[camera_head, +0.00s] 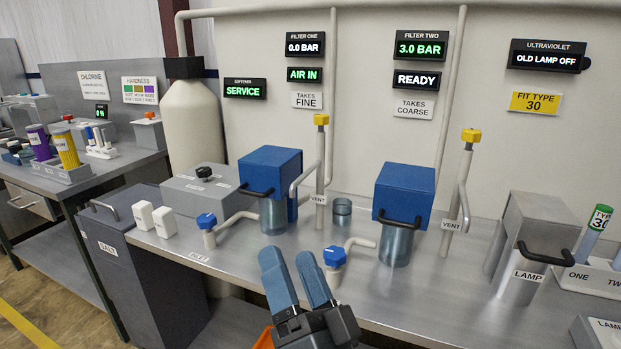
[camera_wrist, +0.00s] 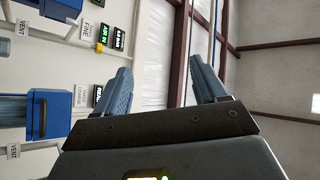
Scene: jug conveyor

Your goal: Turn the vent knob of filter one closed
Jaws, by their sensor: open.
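Filter one's vent knob (camera_head: 321,119) is a small yellow cap on top of a thin upright pipe marked VENT, just right of the blue filter one housing (camera_head: 270,160). Its display (camera_head: 304,75) reads AIR IN, under 0.0 BAR. My gripper (camera_head: 294,262) is open and empty, with two blue fingers pointing up above the bench front. It is below and in front of filter one, well apart from the knob. In the wrist view my fingers (camera_wrist: 164,88) frame the wall and roof beams. A small yellow spot at that view's upper left may be the knob.
Filter two's blue housing (camera_head: 404,190) and its yellow vent knob (camera_head: 471,135) stand to the right. Blue inlet knobs (camera_head: 206,221) (camera_head: 334,256) sit low near the front. Two white blocks (camera_head: 164,221) lie left. A grey lamp housing (camera_head: 538,230) stands far right.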

